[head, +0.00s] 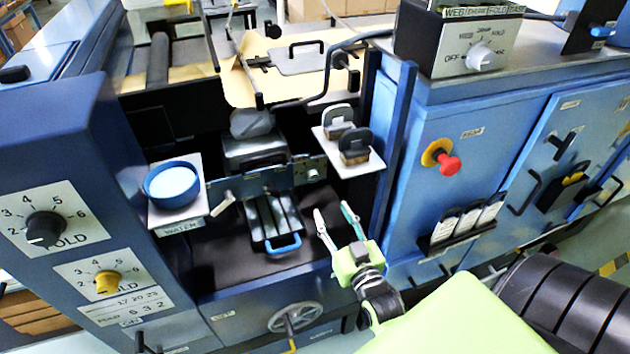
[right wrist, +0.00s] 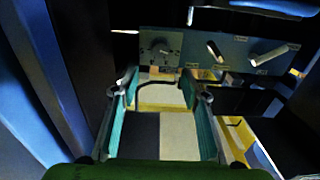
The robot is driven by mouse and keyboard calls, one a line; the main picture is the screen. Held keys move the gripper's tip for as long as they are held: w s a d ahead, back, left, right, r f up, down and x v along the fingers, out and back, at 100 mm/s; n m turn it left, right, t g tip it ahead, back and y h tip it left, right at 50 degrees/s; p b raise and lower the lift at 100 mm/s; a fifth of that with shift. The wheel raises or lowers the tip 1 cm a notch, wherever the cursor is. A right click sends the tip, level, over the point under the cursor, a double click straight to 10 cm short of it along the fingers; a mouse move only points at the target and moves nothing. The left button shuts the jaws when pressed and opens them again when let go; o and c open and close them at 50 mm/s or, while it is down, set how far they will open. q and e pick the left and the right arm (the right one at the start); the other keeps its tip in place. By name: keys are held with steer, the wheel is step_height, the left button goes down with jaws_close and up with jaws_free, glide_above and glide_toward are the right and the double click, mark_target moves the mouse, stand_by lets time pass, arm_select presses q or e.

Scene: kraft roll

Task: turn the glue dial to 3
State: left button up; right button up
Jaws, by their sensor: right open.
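My right gripper (head: 334,214) is open and empty in the head view, its two fingers apart in front of the machine's middle bay. The right wrist view shows its fingers (right wrist: 158,92) spread, with a small dark dial (right wrist: 160,49) on a grey-blue panel beyond them, apart from them. Its label and setting are too small to read. In the head view, a black dial (head: 44,229) and a yellow dial (head: 107,282) sit on numbered plates at the left; both labels seem to end in "OLD". I cannot tell which dial is the glue dial. My left gripper is not in view.
A blue water dish (head: 171,184) stands on a shelf left of the bay. A tray with a blue handle (head: 284,244) lies inside. A red stop button (head: 448,164) and a card holder (head: 468,222) project at the right. A handwheel (head: 295,317) is below.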

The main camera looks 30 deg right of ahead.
mark_target(314, 179)
steer(key=p+x, duration=0.1)
steer(key=x, duration=1.2)
steer(key=shift+w, duration=0.1)
steer(key=shift+r, duration=0.1)
steer(key=c, duration=1.1)
